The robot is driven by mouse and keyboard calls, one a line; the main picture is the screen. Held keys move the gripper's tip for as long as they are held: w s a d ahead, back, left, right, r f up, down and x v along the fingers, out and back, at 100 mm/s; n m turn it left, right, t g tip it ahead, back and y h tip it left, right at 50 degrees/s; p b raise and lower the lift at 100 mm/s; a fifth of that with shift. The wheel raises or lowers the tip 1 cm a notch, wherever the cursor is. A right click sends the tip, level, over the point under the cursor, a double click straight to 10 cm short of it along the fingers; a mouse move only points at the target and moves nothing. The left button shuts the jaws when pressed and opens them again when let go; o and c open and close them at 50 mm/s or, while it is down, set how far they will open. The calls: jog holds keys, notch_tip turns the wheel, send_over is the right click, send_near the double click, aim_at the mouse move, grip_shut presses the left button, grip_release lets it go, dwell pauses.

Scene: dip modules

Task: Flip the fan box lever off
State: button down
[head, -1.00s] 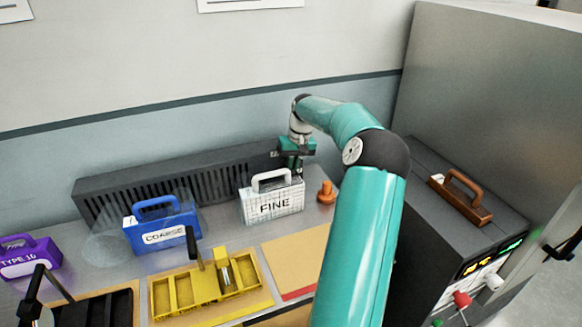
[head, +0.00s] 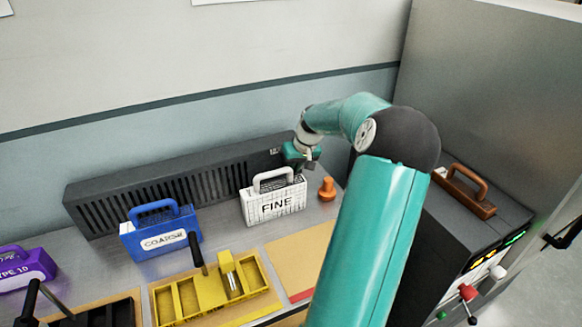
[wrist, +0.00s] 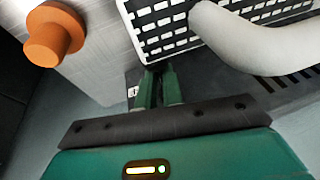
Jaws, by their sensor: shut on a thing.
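The fan box (head: 225,172) is the long dark slatted box against the back wall. It also shows in the wrist view (wrist: 285,88). A small light marking (head: 275,151) is on its right end. My gripper (head: 307,167) is at that right end, behind the white FINE module. In the wrist view my green fingers (wrist: 160,88) are close together at the fan box, beside a small white label (wrist: 132,91). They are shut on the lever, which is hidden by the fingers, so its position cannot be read.
The white FINE module (head: 275,205) stands close in front of my gripper, its handle up. An orange knob (head: 327,189) is just to its right. The blue COARSE module (head: 150,240) and purple module (head: 28,268) stand left. A yellow tray (head: 170,303) is in front.

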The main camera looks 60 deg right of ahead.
jog(key=shift+w+r, duration=0.1)
jog(key=shift+w, duration=0.05)
jog(key=c, duration=1.5)
grip_release()
jog(key=v, duration=1.4)
